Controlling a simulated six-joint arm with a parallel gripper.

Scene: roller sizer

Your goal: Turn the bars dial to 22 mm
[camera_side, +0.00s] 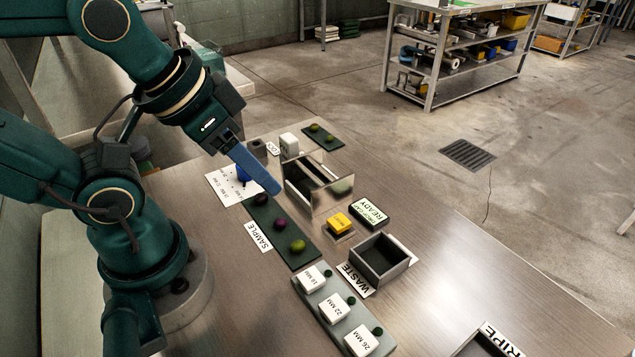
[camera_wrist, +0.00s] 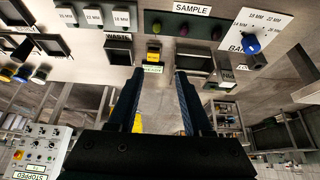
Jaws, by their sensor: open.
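The bars dial is a blue knob (camera_side: 243,173) on a white plate (camera_side: 222,187), left of my gripper and partly hidden by it in the side view. In the wrist view the blue knob (camera_wrist: 250,43) stands on its white plate (camera_wrist: 262,22) at the upper right, with marks including 18 MM and 22 MM; its pointer direction is too small to read. My gripper (camera_side: 272,188) points down and to the right above the sample tray and the metal sizer box, apart from the knob. In the wrist view its two blue fingers (camera_wrist: 156,80) are spread with nothing between them.
The green sample tray (camera_side: 258,216) holds dark, purple and green fruits. The metal sizer box (camera_side: 326,200) is right of my gripper. A yellow button (camera_side: 340,222), READY display (camera_side: 369,212), waste bin (camera_side: 379,263) and labelled size strip (camera_side: 326,290) stand nearer.

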